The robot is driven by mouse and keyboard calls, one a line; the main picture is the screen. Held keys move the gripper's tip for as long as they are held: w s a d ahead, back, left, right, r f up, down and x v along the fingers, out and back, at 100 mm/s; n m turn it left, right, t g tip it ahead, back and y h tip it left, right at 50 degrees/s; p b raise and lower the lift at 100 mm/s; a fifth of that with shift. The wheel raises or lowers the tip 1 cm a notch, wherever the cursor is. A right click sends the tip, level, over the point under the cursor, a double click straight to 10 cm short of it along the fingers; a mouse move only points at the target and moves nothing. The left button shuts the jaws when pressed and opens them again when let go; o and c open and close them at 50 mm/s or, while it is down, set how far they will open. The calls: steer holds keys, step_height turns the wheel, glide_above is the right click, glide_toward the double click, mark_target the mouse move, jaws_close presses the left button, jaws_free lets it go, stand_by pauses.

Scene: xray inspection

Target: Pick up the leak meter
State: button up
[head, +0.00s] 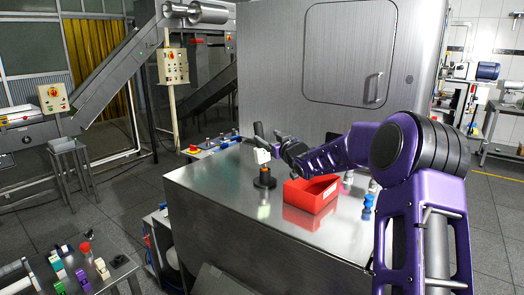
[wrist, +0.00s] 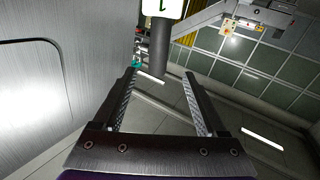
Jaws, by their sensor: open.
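What looks like the leak meter (head: 262,156) stands upright on the metal table, with a white head above a round black base. In the wrist view, a white face with a green mark (wrist: 162,7) is cut off by the top edge. A dark cylindrical stem (wrist: 160,45) hangs from it in that picture, just beyond and between my fingertips. My gripper (wrist: 160,73) is open, with nothing between its fingers. In the head view, my gripper (head: 267,133) is beside and slightly above the white head; the exact gap is hard to tell.
A red open bin (head: 312,194) sits on the metal table (head: 215,190), right of the meter. Blue bottles (head: 368,205) stand further right. A large steel cabinet (head: 340,60) rises behind. The table's front left is bare. Small coloured items (head: 82,270) lie on a lower surface.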

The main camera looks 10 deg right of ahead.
mark_target(260, 130)
steer(key=shift+r+p+x, duration=0.2)
steer(key=shift+p+x, duration=0.4)
steer(key=shift+x, duration=3.75)
steer(key=shift+d, duration=0.1)
jaws_close()
